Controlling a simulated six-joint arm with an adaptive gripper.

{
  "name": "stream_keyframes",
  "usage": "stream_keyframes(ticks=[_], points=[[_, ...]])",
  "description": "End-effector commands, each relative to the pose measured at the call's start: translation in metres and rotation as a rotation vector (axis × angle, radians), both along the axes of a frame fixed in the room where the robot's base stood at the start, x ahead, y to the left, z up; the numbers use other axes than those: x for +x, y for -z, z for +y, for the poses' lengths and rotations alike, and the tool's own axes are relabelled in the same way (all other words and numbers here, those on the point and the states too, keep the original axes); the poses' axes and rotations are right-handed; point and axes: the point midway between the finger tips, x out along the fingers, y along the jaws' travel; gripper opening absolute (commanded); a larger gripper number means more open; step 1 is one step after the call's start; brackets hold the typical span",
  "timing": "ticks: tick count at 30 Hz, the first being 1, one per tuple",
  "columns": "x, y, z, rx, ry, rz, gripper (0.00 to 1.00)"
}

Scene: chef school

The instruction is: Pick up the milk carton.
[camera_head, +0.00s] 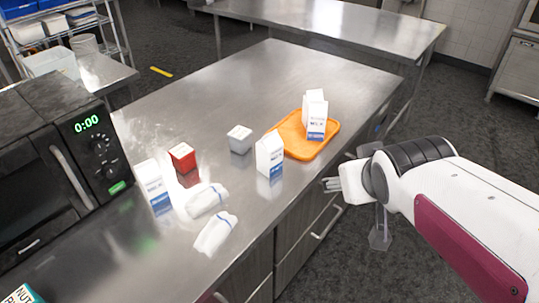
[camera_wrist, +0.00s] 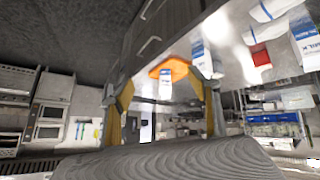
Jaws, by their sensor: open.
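Several white-and-blue milk cartons stand on the steel counter. A second carton (camera_head: 270,155) stands on bare counter just left of the tray, and another (camera_head: 153,187) is beside the microwave. My gripper (camera_head: 331,185) is open and empty off the counter's right edge, apart from every carton. In the wrist view, a carton (camera_wrist: 166,84) and the orange tray (camera_wrist: 176,65) show between the open fingers, at a distance; another carton (camera_wrist: 197,52) is near the right finger.
The microwave (camera_head: 60,165) stands at far left. The counter's far end is clear. Drawer handles (camera_head: 326,218) stick out below its right edge.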

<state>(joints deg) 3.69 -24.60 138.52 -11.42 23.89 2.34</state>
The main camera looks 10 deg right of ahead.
Motion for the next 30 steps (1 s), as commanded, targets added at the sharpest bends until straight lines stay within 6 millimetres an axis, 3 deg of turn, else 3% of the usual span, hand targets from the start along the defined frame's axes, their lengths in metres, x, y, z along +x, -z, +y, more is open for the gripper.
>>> stream_keyframes(ticks=[15, 30], points=[[0.117, 0.006, -0.014, -0.080, -0.109, -0.188, 0.61], [0.205, 0.035, 0.000, -0.069, -0.278, -0.362, 0.61]])
